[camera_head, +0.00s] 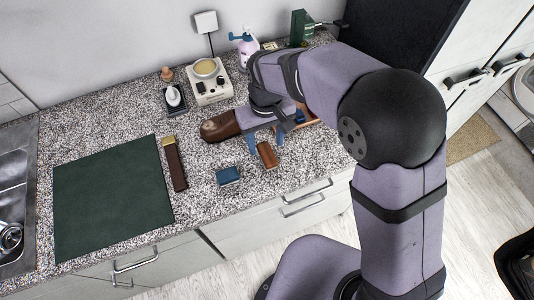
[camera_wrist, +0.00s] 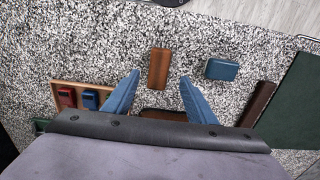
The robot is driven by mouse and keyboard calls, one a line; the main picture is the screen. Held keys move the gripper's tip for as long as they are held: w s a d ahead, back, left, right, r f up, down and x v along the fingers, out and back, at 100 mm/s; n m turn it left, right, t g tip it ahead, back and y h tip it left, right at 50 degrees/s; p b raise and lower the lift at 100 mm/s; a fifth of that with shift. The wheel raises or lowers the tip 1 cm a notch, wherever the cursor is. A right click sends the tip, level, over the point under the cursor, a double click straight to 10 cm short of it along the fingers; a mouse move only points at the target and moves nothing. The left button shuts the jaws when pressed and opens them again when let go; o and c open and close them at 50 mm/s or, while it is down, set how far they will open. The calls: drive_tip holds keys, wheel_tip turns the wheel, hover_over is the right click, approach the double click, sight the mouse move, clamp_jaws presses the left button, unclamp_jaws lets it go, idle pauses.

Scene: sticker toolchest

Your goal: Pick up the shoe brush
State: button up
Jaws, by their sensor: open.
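The shoe brush, a small brown wooden block (camera_head: 267,155), lies on the speckled counter near its front edge. In the wrist view the brush (camera_wrist: 159,66) lies between and a little beyond the fingertips, lengthwise along the finger direction. My gripper (camera_head: 265,141) is open and empty, with its blue fingers pointing down just behind the brush. In the wrist view the gripper (camera_wrist: 159,76) has one finger on each side of the brush's line, apart from it. The bristles cannot be made out.
A blue tin (camera_head: 228,176) lies left of the brush. A tray (camera_wrist: 57,88) holds small tins. A dark strip (camera_head: 174,163) and green mat (camera_head: 110,195) lie left. Bare counter surrounds the brush.

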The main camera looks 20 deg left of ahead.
sight(267, 153)
drive_tip(key=shift+d+f+p, duration=0.2)
drive_tip(key=shift+f+p, duration=1.15)
drive_tip(key=shift+f, duration=1.6)
drive_tip(key=c, duration=1.3)
drive_tip(key=shift+o, duration=0.2)
drive_tip(key=shift+r, duration=0.1)
wheel_tip(267, 153, up, 10)
drive_tip(key=b, duration=0.3)
drive_tip(key=shift+o, duration=1)
